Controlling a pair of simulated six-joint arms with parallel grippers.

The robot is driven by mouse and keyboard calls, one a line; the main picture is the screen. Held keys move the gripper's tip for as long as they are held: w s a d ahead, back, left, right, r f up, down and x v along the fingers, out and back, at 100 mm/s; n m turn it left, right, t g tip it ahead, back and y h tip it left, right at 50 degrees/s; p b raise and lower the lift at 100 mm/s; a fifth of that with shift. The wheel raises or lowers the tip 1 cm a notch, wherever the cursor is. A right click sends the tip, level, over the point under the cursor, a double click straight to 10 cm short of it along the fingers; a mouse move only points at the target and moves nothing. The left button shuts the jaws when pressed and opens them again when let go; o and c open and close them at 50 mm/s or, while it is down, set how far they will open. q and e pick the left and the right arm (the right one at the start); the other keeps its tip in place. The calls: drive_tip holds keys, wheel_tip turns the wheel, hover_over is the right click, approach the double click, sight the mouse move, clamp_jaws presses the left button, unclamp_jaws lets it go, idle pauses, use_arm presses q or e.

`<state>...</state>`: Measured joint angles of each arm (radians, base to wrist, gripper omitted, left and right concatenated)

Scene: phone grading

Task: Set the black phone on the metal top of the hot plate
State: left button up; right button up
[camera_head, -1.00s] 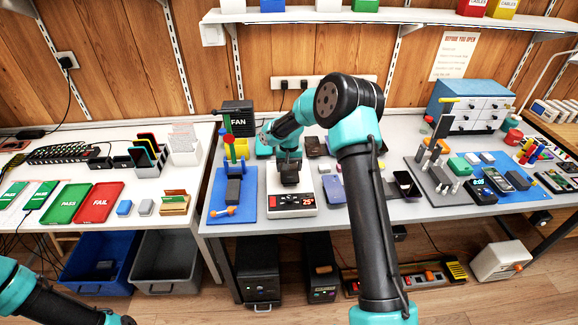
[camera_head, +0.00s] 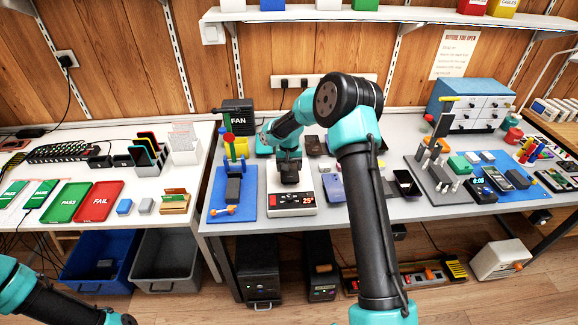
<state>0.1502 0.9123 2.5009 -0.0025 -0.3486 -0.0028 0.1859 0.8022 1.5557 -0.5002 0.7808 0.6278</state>
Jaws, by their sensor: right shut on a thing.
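The hot plate (camera_head: 293,201) is a white box with a dark front panel and a red 25° display, on the grey bench. My right gripper (camera_head: 289,180) points down over its metal top (camera_head: 305,181). It is shut on a dark thing that seems to be the black phone, mostly hidden by the fingers. I cannot tell whether the phone touches the metal top. My left arm shows only at the lower left corner, and its gripper is outside the picture.
A blue mat (camera_head: 221,206) with a clamp-like tool lies left of the hot plate. A purple-blue phone (camera_head: 333,188) lies close on its right. A black FAN box (camera_head: 237,117) stands behind. Another dark-screened phone (camera_head: 406,182) lies further right, near a grey tool block.

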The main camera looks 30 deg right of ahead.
drive_tip(key=o, duration=1)
drive_tip(key=shift+r, duration=0.65)
idle(0.4)
drive_tip(key=shift+r, duration=3.45)
